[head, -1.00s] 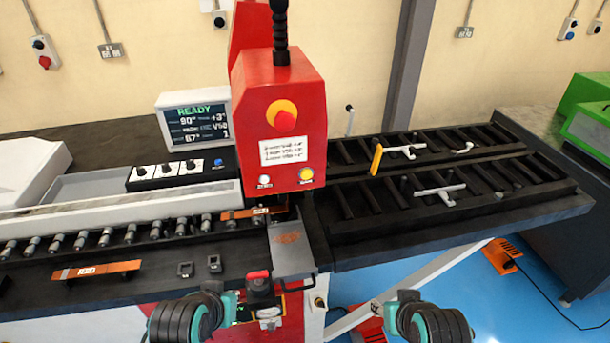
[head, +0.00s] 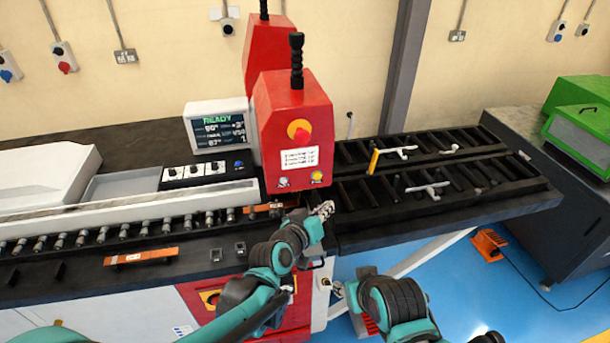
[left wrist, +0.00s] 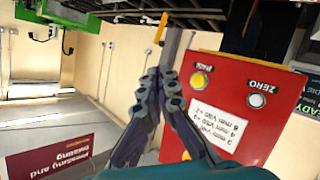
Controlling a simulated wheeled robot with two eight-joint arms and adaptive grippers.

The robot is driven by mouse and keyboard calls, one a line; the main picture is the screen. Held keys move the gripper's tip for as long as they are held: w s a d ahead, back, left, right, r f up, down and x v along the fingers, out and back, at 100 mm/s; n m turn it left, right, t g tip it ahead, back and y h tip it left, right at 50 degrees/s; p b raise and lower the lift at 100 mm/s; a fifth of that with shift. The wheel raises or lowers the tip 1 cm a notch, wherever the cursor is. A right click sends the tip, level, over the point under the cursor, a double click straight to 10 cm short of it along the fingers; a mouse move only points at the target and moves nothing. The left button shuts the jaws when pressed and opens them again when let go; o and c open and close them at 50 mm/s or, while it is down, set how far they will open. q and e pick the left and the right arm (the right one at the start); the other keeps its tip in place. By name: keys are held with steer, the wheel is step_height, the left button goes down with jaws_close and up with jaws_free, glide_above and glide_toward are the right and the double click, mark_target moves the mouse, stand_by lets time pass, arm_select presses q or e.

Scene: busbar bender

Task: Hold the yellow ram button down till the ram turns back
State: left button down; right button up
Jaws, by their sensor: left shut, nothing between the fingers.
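The yellow ram button (head: 317,177) is at the lower right of the red ram head's front face (head: 290,110). It also shows in the left wrist view (left wrist: 198,80), beside a white button (left wrist: 256,100). My left gripper (head: 326,208) is shut and empty, just below and slightly right of the yellow button in the head view. In the left wrist view its closed fingertips (left wrist: 160,72) are left of the button, apart from it in the picture. Depth to the panel is hard to tell.
A red stop knob on a yellow base (head: 299,130) and a white label (head: 299,160) are above the buttons. The display (head: 217,126) reads READY. A copper bar (head: 268,208) lies under the ram head, another bar (head: 141,256) on the front ledge. The slotted table (head: 450,200) extends right.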

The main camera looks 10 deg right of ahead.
mark_target(317, 176)
arm_select(q)
steer(key=shift+d, duration=0.2)
steer(key=shift+w+a, duration=0.2)
steer(key=shift+w, duration=4.25)
steer(key=shift+w, duration=0.15)
steer(key=shift+w+b, duration=0.3)
